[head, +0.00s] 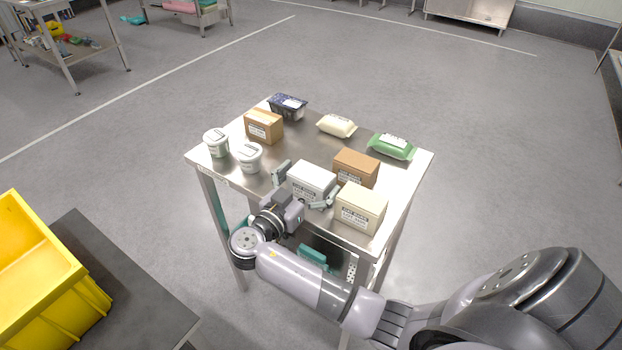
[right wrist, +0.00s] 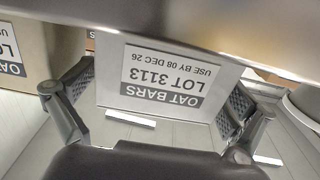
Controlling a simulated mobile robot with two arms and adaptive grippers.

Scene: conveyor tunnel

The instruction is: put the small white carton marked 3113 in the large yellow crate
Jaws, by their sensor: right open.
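The small white carton (head: 313,178) stands on the steel table near its front edge. In the right wrist view its label reads OAT BARS LOT 3113, upside down, on the carton (right wrist: 165,75). My right gripper (head: 303,190) is open, with one finger on each side of this carton. In the right wrist view the gripper (right wrist: 155,108) shows its fingers spread beside the carton; I cannot tell whether they touch it. The large yellow crate (head: 62,285) is at the lower left, partly cut off by the frame. My left gripper is not in view.
A cream carton (head: 361,208) and a brown carton (head: 356,167) stand close on the right. White tubs (head: 249,157) are on the left. A brown box (head: 264,126), dark tray (head: 288,107), cream pack (head: 337,125) and green pack (head: 392,146) lie behind. A dark surface (head: 130,290) bears the crate.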

